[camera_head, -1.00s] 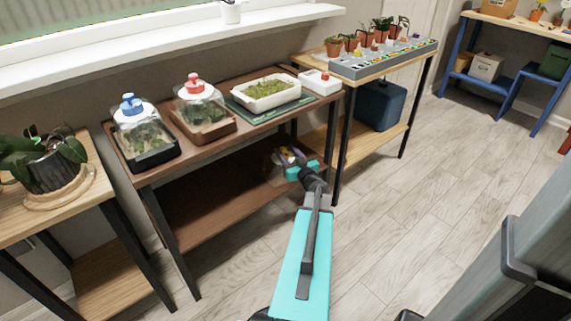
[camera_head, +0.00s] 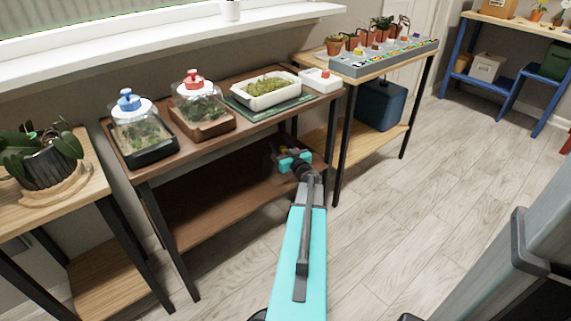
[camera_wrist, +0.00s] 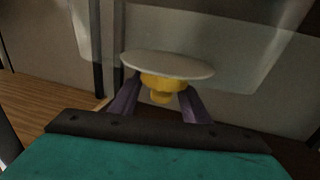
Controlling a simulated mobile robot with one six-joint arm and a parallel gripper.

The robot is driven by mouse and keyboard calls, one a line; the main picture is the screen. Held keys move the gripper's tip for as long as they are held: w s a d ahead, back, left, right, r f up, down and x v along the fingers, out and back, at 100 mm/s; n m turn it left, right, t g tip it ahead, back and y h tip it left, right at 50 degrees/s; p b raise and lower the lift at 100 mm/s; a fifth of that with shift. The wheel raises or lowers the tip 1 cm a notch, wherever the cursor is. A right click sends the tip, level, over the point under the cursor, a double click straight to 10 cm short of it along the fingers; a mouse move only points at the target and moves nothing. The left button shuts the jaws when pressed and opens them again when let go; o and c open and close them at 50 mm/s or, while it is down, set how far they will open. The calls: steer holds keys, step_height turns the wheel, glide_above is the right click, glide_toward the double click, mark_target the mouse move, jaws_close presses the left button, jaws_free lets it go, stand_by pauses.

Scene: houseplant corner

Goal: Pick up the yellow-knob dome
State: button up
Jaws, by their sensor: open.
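The yellow-knob dome shows in the wrist view as a clear cover with a pale disc (camera_wrist: 168,65) and a yellow knob (camera_wrist: 160,86). The knob sits between the two purple fingers of my gripper (camera_wrist: 160,103), which are open, one on each side of it. I cannot tell whether either finger touches it. In the head view my gripper (camera_head: 284,156) is over the lower shelf of the brown table, at its right end. There the dome is mostly hidden behind the gripper, and its knob does not show.
The brown table's top (camera_head: 213,136) is just above my gripper. It bears a blue-knob dome (camera_head: 128,100), a red-knob dome (camera_head: 193,82), a white tray of greens (camera_head: 268,90) and a white box with a red button (camera_head: 320,80). A table leg (camera_head: 342,135) stands to the right.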

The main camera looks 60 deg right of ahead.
steer(key=shift+w+d, duration=0.35)
steer(key=shift+w, duration=0.15)
steer(key=shift+c, duration=0.5)
jaws_close()
